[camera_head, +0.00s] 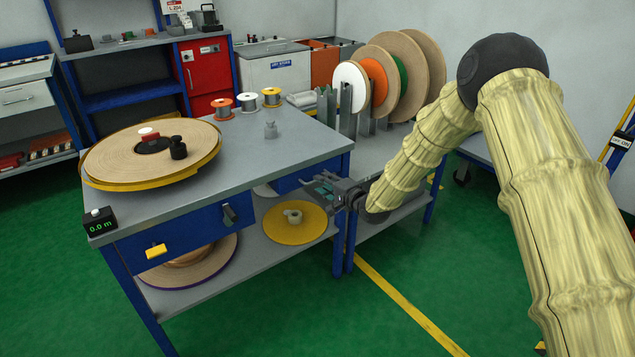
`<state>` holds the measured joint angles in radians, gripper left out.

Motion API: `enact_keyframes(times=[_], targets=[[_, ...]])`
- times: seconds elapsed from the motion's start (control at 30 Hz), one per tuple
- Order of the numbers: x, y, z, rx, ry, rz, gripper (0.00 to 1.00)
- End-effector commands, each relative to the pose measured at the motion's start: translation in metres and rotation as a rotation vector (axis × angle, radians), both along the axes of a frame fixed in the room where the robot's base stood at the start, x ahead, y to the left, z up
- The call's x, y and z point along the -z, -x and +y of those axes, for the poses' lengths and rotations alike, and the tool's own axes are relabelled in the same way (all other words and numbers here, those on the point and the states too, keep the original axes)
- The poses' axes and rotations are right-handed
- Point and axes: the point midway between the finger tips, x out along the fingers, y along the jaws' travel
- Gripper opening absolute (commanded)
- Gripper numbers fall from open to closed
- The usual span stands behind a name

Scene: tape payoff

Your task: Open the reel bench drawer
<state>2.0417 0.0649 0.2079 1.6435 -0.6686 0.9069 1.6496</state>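The reel bench (262,160) has a grey top and a blue frame. Its blue drawer front (190,235) sits under the front edge of the top, apparently closed. It carries a dark handle (229,215) and a yellow handle-like piece (156,251) lower left. My gripper (318,187) is to the right of both, in front of the bench's right end, and touches neither. Small teal parts show at its fingers. The fingers are too small and overlapped to tell open from shut. I see nothing held in it.
A large reel (105,160) and a green-lit counter (99,222) are on the bench top, with small spools behind. Below, a yellow disc (295,222) lies on the lower shelf (225,275). Upright reels (375,82) stand behind. The green floor in front is clear.

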Motion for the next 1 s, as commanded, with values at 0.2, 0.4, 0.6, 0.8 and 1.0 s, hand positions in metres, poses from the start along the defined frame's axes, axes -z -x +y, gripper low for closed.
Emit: enact_keyframes(times=[0.2, 0.4, 0.6, 0.8, 1.0], targets=[[0.007, -0.024, 0.017, -0.001, 0.002, -0.002, 0.30], [0.010, -0.033, 0.024, 0.000, 0.001, 0.000, 0.30], [0.010, -0.034, 0.025, 0.000, 0.001, 0.001, 0.30], [0.010, -0.034, 0.025, 0.000, 0.001, 0.001, 0.16], [0.010, -0.034, 0.025, 0.001, 0.001, 0.001, 0.00]])
